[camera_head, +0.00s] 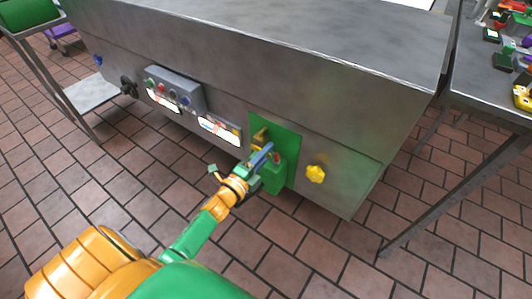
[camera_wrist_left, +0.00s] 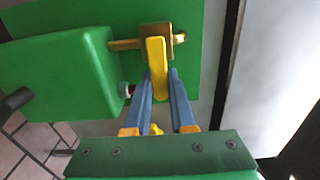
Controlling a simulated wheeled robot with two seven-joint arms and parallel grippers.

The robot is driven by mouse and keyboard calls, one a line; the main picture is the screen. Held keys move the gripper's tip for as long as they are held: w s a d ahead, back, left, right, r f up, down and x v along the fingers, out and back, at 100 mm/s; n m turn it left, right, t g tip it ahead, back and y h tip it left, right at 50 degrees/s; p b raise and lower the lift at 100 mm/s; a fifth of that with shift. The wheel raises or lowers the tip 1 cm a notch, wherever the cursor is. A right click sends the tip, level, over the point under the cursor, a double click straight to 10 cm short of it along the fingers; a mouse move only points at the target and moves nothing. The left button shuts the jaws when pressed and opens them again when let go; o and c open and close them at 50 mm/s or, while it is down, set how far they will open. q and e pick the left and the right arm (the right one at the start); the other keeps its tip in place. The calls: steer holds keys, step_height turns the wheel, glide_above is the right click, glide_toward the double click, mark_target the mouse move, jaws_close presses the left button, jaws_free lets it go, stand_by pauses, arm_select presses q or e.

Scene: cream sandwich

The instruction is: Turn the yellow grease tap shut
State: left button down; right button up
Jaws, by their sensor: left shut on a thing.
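The yellow grease tap (camera_head: 260,134) is on a green panel (camera_head: 287,140) at the front of a grey metal machine. In the left wrist view, its flat yellow lever (camera_wrist_left: 156,58) hangs from a brass-coloured fitting on a horizontal pipe. My left gripper (camera_head: 266,151) reaches up to the tap. In the left wrist view, the blue fingers of my left gripper (camera_wrist_left: 163,78) are on either side of the lever's lower end, shut on it. In the head view, the fingers partly cover the tap. My right gripper is not in view.
A green box (camera_wrist_left: 65,75) is beside the tap, left in the wrist view. A separate yellow knob (camera_head: 316,174) is right of the panel. A control box (camera_head: 174,91) with buttons protrudes further left. A table (camera_head: 492,85) stands at right. The tiled floor in front is clear.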

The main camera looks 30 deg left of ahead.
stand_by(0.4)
arm_select(q)
steer(key=c, duration=0.8)
jaws_free()
steer(key=shift+o, duration=0.2)
steer(key=shift+s, duration=0.1)
steer(key=s, duration=0.7)
steer(key=shift+a+p, duration=0.25)
steer(key=shift+p, duration=0.15)
